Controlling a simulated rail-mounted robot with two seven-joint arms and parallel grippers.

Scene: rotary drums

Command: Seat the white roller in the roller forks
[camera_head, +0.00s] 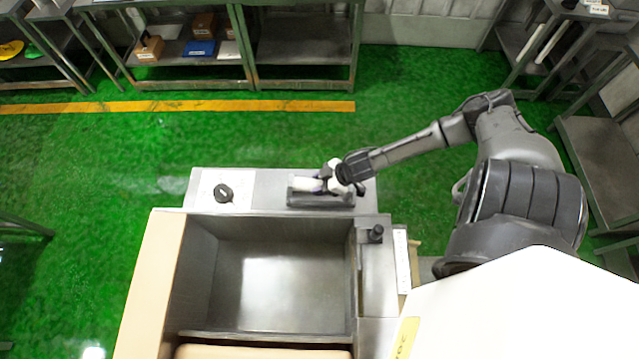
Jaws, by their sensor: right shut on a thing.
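The white roller (307,184) is at the back of the machine, at the dark roller forks (320,198) on the metal top. My right gripper (334,180) is shut on the roller near its right end. The roller lies roughly level along the forks. I cannot tell from this view whether it rests in them or is held just above. The gripper hides the roller's right part. My left gripper is not in view.
A black knob (223,193) on a white plate sits left of the forks. An open metal bin (215,260) lies in front, with a black handle (376,234) at its right. Shelves (300,40) stand far behind; green floor between is clear.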

